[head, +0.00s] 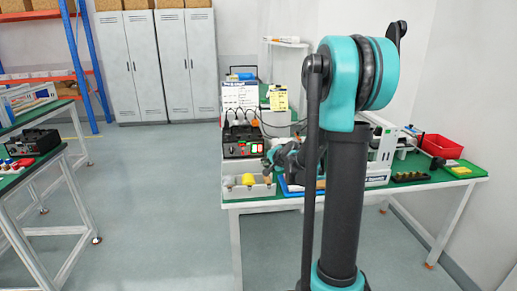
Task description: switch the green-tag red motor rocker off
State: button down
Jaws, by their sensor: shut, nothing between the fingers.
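A black control box (230,150) stands on the green-topped bench, with black cables plugged in along its top. Small red and green parts (254,148) show at the right of its front face. They are too small to tell which is the green-tag red rocker, or which way it is tipped. My gripper (269,160) is small in the view, just right of the box front and low beside it. It is shut and empty. I cannot tell whether it touches the box. My own arm covers the bench to the right.
A grey bin (231,190) with a yellow thing (248,179) sits at the bench front below the box. A blue tray (289,190) is partly hidden by my arm. A red bin (440,146) stands at the far right.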

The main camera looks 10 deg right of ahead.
send_near(257, 150)
jog(key=shift+s+f+x, duration=0.15)
jog(key=shift+f+x, duration=0.05)
jog(key=shift+x, duration=0.85)
jog(key=shift+s+f+x, duration=0.15)
jog(key=shift+x, duration=0.85)
jog(key=shift+w+a, duration=0.15)
jog(key=shift+w+r, duration=0.1)
jog(key=shift+w, duration=0.2)
jog(key=shift+w, duration=0.3)
dwell(0.6)
jog(key=shift+s, duration=0.1)
jog(key=shift+s, duration=0.65)
jog(key=shift+s+f, duration=0.25)
jog(key=shift+s, duration=1)
jog(key=shift+s+f, duration=0.2)
jog(key=shift+s, duration=1)
